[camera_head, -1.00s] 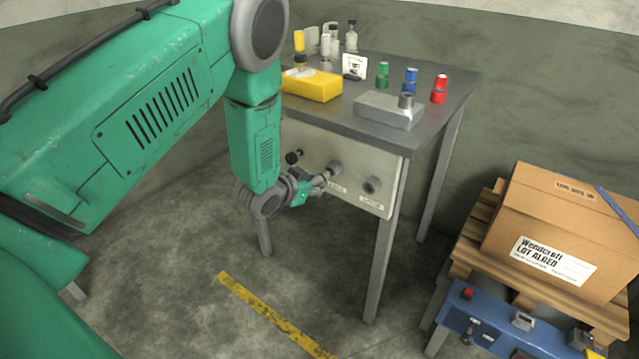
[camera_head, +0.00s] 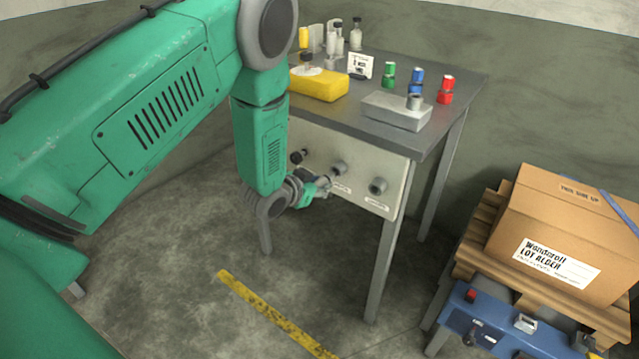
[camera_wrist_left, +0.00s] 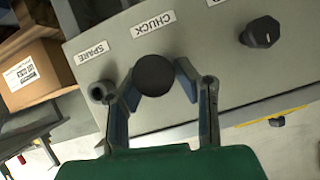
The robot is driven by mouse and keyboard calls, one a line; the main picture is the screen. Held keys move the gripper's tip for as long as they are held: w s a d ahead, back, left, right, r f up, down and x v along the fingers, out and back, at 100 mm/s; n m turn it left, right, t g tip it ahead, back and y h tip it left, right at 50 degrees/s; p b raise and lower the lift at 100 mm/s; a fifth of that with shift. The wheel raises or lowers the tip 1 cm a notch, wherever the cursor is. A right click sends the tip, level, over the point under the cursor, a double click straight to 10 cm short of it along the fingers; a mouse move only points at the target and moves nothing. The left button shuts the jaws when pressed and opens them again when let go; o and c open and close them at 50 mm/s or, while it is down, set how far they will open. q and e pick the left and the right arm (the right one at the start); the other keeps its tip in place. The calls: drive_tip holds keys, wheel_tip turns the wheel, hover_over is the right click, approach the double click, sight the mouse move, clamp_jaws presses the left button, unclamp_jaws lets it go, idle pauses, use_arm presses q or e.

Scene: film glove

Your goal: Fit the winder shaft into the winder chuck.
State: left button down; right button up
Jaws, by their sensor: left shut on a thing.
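The winder chuck (camera_head: 339,169) is the middle grey round fitting on the pale front panel under the table. Its CHUCK label (camera_wrist_left: 152,24) shows in the left wrist view. My left gripper (camera_head: 325,184) is in front of the panel, just below and left of the chuck in the head view. In the left wrist view, my left gripper (camera_wrist_left: 155,88) is shut on the winder shaft (camera_wrist_left: 153,75), seen as a dark round end between the fingers. The shaft hides the chuck there, so I cannot tell whether they touch. My right gripper is not in view.
A similar spare socket (camera_head: 378,187) is right of the chuck, and a black knob (camera_head: 298,156) is left of it. Bottles, spools and a yellow block (camera_head: 318,84) stand on the table (camera_head: 455,82). A cardboard box (camera_head: 560,235) on a pallet is at right.

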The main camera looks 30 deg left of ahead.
use_arm(q)
drive_tip(key=shift+w+a+f, duration=0.1)
drive_tip(key=shift+a+f, duration=0.15)
drive_tip(key=shift+a, duration=0.45)
idle(1.1)
drive_tip(key=shift+d, duration=0.1)
drive_tip(key=shift+w+d+r, duration=0.15)
drive_tip(key=shift+w+d, duration=0.1)
drive_tip(key=shift+d, duration=0.05)
drive_tip(key=shift+w, duration=0.15)
drive_tip(key=shift+w+a+b, duration=0.1)
drive_tip(key=shift+w+b, duration=0.1)
drive_tip(key=shift+b, duration=0.1)
drive_tip(key=shift+s+a, duration=0.15)
drive_tip(key=shift+s, duration=0.2)
drive_tip(key=shift+d+p, duration=0.25)
drive_tip(key=shift+p, duration=0.1)
drive_tip(key=shift+d+r, duration=0.1)
drive_tip(key=shift+d, duration=0.15)
